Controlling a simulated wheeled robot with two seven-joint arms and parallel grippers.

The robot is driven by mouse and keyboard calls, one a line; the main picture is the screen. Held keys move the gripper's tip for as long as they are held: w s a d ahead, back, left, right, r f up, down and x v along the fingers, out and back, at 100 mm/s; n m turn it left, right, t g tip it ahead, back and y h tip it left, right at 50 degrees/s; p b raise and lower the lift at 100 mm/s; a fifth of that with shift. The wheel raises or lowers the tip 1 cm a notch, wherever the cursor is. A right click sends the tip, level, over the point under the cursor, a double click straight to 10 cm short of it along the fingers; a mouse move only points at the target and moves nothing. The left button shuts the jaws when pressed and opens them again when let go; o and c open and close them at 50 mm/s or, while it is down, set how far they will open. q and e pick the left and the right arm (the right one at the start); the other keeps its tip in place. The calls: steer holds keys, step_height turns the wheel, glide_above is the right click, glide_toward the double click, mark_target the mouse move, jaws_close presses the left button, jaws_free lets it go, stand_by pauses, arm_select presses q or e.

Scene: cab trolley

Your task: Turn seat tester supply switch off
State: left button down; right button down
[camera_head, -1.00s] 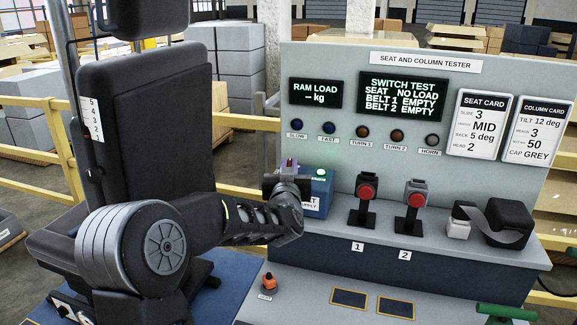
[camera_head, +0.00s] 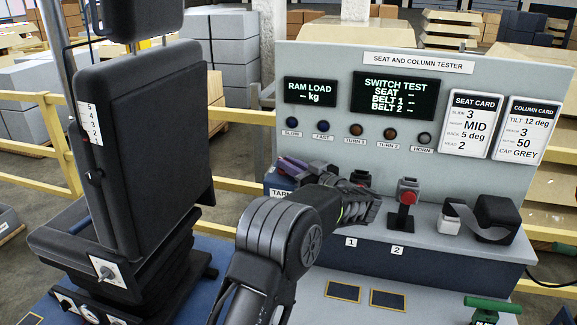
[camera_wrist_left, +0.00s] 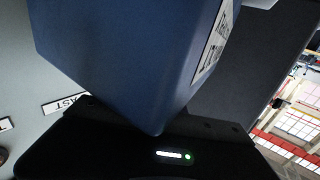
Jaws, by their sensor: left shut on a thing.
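The seat tester supply switch is a blue box (camera_head: 279,181) at the left end of the tester's ledge. My left arm covers most of it in the head view, and its lever and lamp are hidden. My left gripper (camera_head: 291,166) is at the box; it is shut, apparently on the supply switch, but the contact is hidden. In the left wrist view the blue box (camera_wrist_left: 125,50) fills the upper middle, very close, with a white label on its right side. The tester display (camera_head: 394,95) reads SWITCH TEST with dashes for seat and both belts.
Belt buckle 2 (camera_head: 408,200) with a red button stands on the ledge right of my arm; buckle 1 is partly hidden. A black seat (camera_head: 150,150) stands at the left. A green handle (camera_head: 492,304) is at the lower right. A yellow rail (camera_head: 240,186) runs behind.

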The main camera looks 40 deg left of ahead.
arm_select(q)
steer(key=shift+g, duration=0.3)
steer(key=c, duration=1.5)
jaws_free()
steer(key=shift+o, duration=0.2)
step_height(320, 180, up, 10)
steer(key=shift+r+b, duration=0.1)
steer(key=shift+b, duration=0.3)
steer(key=shift+o, duration=0.5)
